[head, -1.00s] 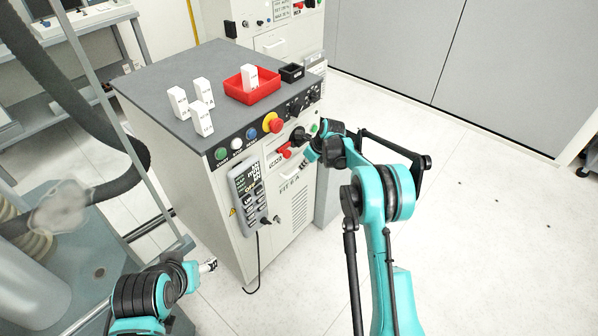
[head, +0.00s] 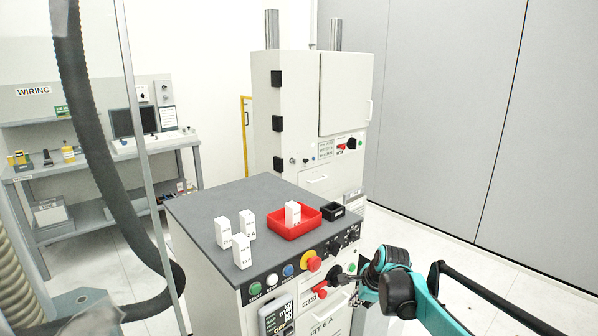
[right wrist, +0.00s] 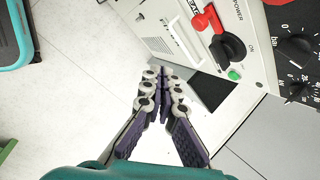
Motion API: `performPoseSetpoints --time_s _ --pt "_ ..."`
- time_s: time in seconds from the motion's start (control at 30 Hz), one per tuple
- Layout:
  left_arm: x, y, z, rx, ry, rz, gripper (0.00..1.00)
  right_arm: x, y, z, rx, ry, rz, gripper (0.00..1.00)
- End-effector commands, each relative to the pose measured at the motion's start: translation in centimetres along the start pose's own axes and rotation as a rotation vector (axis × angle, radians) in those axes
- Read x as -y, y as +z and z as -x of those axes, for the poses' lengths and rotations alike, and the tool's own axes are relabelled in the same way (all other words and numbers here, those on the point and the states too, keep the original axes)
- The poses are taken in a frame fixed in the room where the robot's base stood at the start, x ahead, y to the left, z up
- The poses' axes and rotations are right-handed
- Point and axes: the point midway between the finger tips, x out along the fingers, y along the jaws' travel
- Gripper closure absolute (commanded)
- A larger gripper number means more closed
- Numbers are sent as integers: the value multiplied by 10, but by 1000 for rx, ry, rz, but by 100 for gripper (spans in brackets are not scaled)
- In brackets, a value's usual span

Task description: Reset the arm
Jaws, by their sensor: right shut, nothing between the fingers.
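My right gripper (head: 362,288) is at the front of the grey-topped control cabinet (head: 225,195), near its right-hand front edge. In the right wrist view its fingers (right wrist: 162,75) are together at the tips and hold nothing. A black rotary switch (right wrist: 228,50) with a red lever (right wrist: 208,18) is on the panel just beyond the fingers, apart from them. A green lamp (right wrist: 234,74) sits beside that switch. My left gripper is out of the head view.
Several white blocks (head: 242,252) stand on the cabinet top, one of them in a red tray (head: 318,224). A black box (head: 333,211) is beside the tray. A pendant (head: 277,317) hangs on the cabinet front. A tall machine (head: 290,120) stands behind. A hose (head: 100,160) crosses the left side.

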Motion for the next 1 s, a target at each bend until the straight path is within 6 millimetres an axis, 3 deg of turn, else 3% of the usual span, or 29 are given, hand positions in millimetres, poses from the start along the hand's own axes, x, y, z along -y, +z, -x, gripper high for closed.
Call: performPoseSetpoints --time_s 0.03,0.2,0.5,0.8,1.0 --pt "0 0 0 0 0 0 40 -13 2 18 -9 -11 86 100" --pt "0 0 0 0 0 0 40 -56 1 68 -51 -44 413 100" --pt "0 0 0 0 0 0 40 -150 -13 127 -147 -73 993 100" --pt "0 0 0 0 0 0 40 -244 -38 143 -261 -60 1543 100" --pt "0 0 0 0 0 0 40 -276 -50 140 -310 -42 1755 100"
